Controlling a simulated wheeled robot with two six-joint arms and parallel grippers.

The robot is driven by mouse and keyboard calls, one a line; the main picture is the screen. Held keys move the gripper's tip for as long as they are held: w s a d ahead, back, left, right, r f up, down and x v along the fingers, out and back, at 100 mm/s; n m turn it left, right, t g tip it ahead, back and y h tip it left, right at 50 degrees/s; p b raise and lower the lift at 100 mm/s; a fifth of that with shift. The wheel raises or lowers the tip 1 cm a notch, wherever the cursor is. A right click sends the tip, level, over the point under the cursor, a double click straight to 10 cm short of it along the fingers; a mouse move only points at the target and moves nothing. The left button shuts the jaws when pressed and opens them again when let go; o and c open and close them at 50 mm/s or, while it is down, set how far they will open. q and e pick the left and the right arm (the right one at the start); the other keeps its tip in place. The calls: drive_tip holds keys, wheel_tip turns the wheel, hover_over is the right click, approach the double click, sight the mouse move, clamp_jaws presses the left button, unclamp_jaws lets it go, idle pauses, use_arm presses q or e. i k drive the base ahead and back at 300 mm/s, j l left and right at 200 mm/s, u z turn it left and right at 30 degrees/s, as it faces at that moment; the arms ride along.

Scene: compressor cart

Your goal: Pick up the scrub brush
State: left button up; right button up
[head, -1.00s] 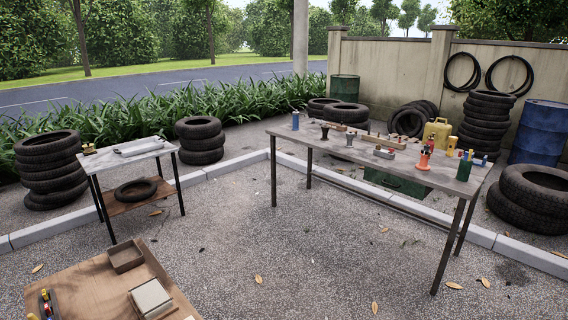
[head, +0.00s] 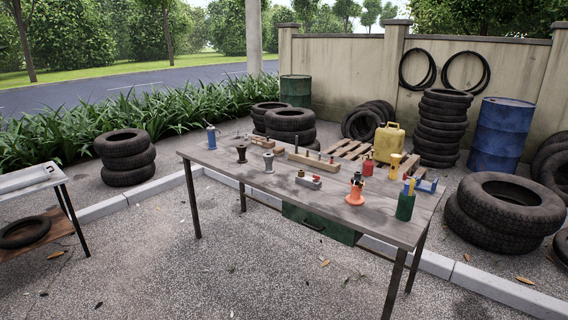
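I cannot make out a scrub brush for certain; the items on the long grey workbench (head: 226,163) are small in the head view. On the bench are a long wooden block (head: 313,161) with dark pegs, a smaller wooden piece (head: 263,142), and a grey block with a red part (head: 308,181). An orange object (head: 355,190) and a green cup (head: 405,206) holding several tools stand toward its right end. A blue can (head: 211,138) stands at the left end. Neither of my grippers is in view.
Open gravel (head: 240,260) lies in front of the bench. A low side table (head: 30,178) stands at left, with a tyre on its lower shelf. Tyre stacks (head: 127,158) (head: 505,212), a blue drum (head: 500,132) and a kerb (head: 157,188) surround the area. A green box (head: 318,224) is below the bench.

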sight(279, 150)
drive_tip(key=i+j+z, duration=0.1)
drive_tip(key=i+j, duration=0.25)
drive_tip(key=i, duration=0.2)
drive_tip(key=i+j+z, duration=0.15)
drive_tip(key=i+j, duration=0.2)
drive_tip(key=i, duration=0.25)
drive_tip(key=i+j+z, duration=0.1)
drive_tip(key=i+j, duration=0.5)
drive_tip(key=j, duration=0.25)
drive_tip(key=i+j+z, duration=0.1)
drive_tip(key=j, duration=0.3)
drive_tip(key=i+j, duration=0.2)
drive_tip(key=j, duration=0.2)
drive_tip(key=i+j, duration=0.15)
drive_tip(key=j, duration=0.3)
drive_tip(key=i+j+z, duration=0.1)
drive_tip(key=j, duration=0.3)
